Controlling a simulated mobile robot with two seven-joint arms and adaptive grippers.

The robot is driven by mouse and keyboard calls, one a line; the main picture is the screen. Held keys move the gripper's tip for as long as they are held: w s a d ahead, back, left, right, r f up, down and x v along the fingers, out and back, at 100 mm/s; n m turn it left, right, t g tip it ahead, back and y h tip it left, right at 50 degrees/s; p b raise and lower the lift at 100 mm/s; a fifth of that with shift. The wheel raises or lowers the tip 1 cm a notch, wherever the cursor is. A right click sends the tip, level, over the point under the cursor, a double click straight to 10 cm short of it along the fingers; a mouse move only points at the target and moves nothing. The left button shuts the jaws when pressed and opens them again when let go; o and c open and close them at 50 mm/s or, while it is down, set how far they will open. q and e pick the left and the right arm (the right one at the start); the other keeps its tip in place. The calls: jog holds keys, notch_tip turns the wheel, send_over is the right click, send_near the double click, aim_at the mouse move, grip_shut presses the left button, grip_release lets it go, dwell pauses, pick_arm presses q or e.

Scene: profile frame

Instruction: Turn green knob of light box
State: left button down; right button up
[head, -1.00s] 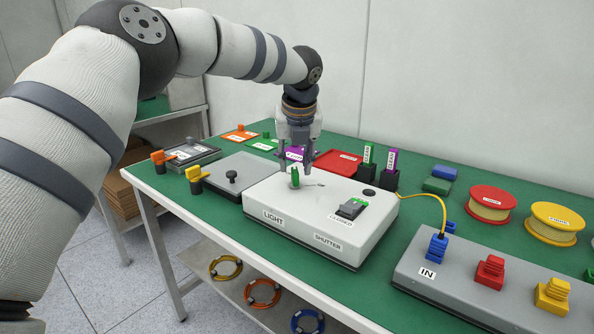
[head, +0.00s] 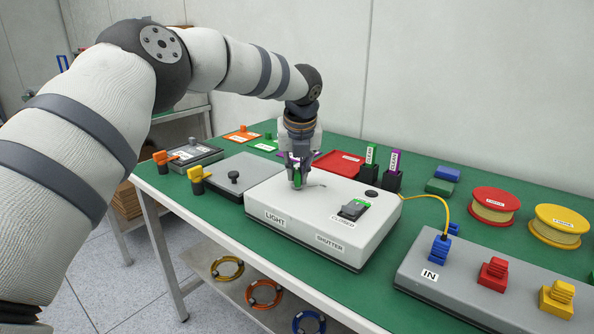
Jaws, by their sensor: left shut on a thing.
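The white light box (head: 310,242) stands on the green table and bears the labels LIGHT and SHUTTER. Its green knob (head: 297,179) is on top, above the LIGHT label, and is mostly hidden by the fingers. My left gripper (head: 297,177) points down over the box and is shut on the green knob. A switch (head: 353,209) with a green part sits on the box top near a label that seems to read CLOSED. My right gripper is not in view.
A grey box with a black knob (head: 234,176) stands just left of the light box. Two upright CLEAN holders (head: 391,178) are behind it. A grey IN panel (head: 455,285) with blue, red and yellow plugs is at right. Red (head: 493,205) and yellow (head: 560,225) spools lie behind.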

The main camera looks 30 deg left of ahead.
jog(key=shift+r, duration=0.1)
pick_arm(q)
jog(key=m+h, duration=0.1)
jog(key=m, duration=0.2)
jog(key=shift+f+m+t+h, duration=0.1)
jog(key=shift+m+t+h, duration=0.25)
jog(key=shift+m, duration=0.75)
jog(key=shift+f+m+h, duration=0.1)
jog(key=shift+m+h, duration=0.25)
jog(key=shift+m, duration=0.55)
jog(key=m+h+b, duration=0.1)
jog(key=m, duration=0.1)
jog(key=m+h, duration=0.1)
jog(key=m, duration=0.2)
jog(key=shift+f+b, duration=0.2)
jog(key=shift+b, duration=0.2)
jog(key=m+g+h+b, duration=0.1)
jog(key=m, duration=0.3)
jog(key=shift+r, duration=0.1)
jog(key=shift+r+m+g+h+b, duration=0.1)
jog(key=shift+m+g+h+b, duration=0.15)
jog(key=shift+m+h+b, duration=0.45)
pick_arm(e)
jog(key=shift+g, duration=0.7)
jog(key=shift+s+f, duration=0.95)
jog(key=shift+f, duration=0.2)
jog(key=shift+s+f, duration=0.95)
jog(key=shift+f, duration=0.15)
pick_arm(q)
jog(key=shift+m+y, duration=0.3)
